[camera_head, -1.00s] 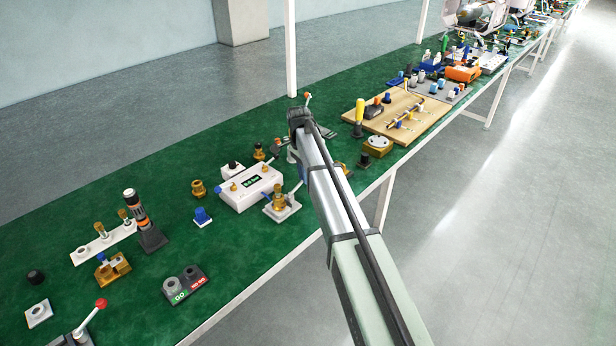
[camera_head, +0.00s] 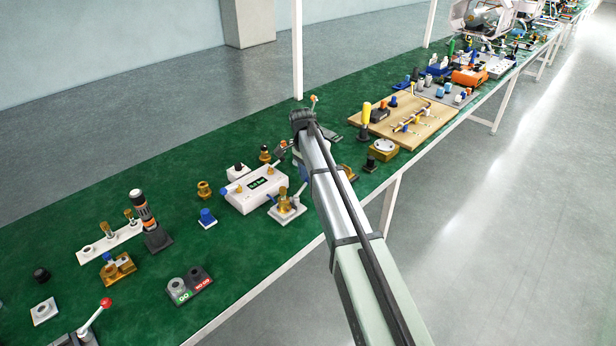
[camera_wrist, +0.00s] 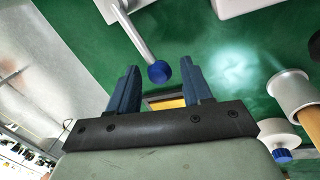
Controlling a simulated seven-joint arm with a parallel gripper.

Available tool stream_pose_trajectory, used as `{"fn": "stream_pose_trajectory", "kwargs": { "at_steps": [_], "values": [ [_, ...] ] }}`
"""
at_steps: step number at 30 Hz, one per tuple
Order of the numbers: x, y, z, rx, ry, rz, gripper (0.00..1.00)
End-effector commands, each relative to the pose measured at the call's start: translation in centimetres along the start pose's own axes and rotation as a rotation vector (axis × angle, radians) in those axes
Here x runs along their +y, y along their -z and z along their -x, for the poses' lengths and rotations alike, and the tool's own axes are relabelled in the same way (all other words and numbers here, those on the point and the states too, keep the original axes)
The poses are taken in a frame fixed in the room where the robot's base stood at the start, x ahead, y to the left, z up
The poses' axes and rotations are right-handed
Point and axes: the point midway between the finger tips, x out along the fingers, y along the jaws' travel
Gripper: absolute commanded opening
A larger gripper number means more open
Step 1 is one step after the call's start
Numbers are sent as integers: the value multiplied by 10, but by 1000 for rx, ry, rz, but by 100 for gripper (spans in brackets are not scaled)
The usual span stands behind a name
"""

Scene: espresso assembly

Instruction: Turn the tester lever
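In the wrist view a lever with a pale shaft (camera_wrist: 138,36) ends in a blue ball knob (camera_wrist: 158,72). My gripper (camera_wrist: 159,66) is open, its two blue-grey fingers on either side of the knob with gaps visible on both sides. I cannot tell whether the knob lies level with the fingertips or beyond them. A white box with a green-lit display (camera_head: 258,184), seemingly the tester, stands on the green bench in the head view. My arm ends just to its right and hides most of the gripper and the lever there.
A white-based fixture with a brass piece (camera_head: 286,209) stands in front of the box. A small blue-topped part (camera_head: 207,217) is to its left. A red-knobbed lever (camera_head: 97,313) is at the bottom left. A wooden board (camera_head: 408,122) lies beyond my arm.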

Motion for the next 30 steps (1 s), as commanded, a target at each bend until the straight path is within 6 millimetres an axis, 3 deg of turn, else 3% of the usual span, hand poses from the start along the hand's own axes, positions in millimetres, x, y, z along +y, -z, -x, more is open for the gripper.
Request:
{"fn": "stream_pose_trajectory", "kwargs": {
  "at_steps": [8, 13, 30],
  "values": [
    [0, 0, 0, 0, -1, 0, 54],
    [0, 0, 10, 1, 1, 0, 54],
    [-1, 0, 111, 0, 0, 0, 54]
  ]
}}
